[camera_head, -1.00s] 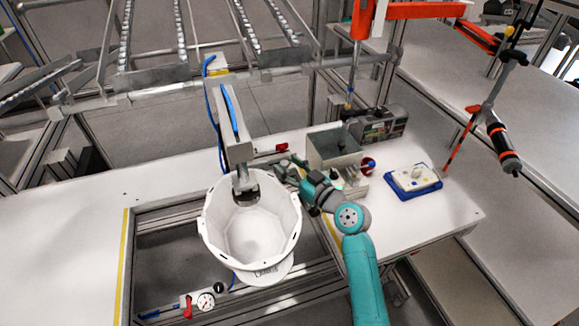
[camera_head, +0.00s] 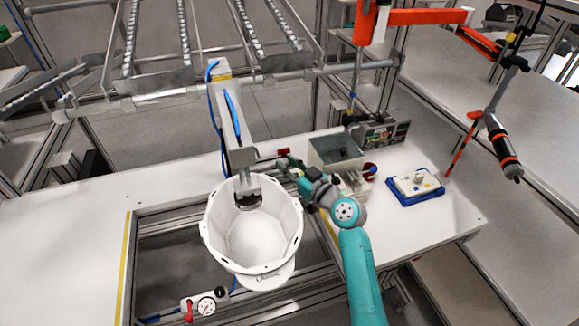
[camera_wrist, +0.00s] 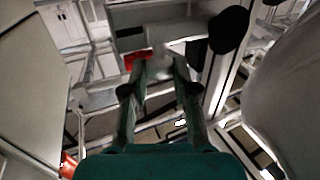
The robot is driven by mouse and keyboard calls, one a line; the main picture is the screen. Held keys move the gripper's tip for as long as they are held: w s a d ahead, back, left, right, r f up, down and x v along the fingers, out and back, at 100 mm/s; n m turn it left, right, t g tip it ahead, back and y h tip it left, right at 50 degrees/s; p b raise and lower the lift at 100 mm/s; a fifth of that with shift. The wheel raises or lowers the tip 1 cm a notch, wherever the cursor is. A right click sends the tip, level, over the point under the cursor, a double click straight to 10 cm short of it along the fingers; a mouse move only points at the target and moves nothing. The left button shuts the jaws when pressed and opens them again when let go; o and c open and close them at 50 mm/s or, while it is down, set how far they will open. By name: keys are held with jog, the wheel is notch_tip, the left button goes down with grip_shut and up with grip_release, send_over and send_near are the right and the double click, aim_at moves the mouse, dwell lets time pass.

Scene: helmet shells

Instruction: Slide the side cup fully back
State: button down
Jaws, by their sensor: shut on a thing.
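The white helmet shell (camera_head: 252,235) hangs open side up below a grey post in the head view. It also fills the right edge of the wrist view (camera_wrist: 285,75). The side cup shows in the wrist view as a round black pad (camera_wrist: 229,30) on a light grey body, facing the shell with a gap between them. My gripper (camera_wrist: 161,62) has its two fingers on either side of part of the grey cup body and is shut on it. In the head view my gripper (camera_head: 290,166) is just right of the shell's upper rim; it hides most of the cup.
A blue tray (camera_head: 416,188) lies further right. A pressure gauge (camera_head: 206,305) sits at the frame's front. The table's left part is clear.

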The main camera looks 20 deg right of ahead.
jog(key=c, duration=0.9)
grip_release()
jog(key=shift+w, duration=0.25)
jog(key=v, duration=1.2)
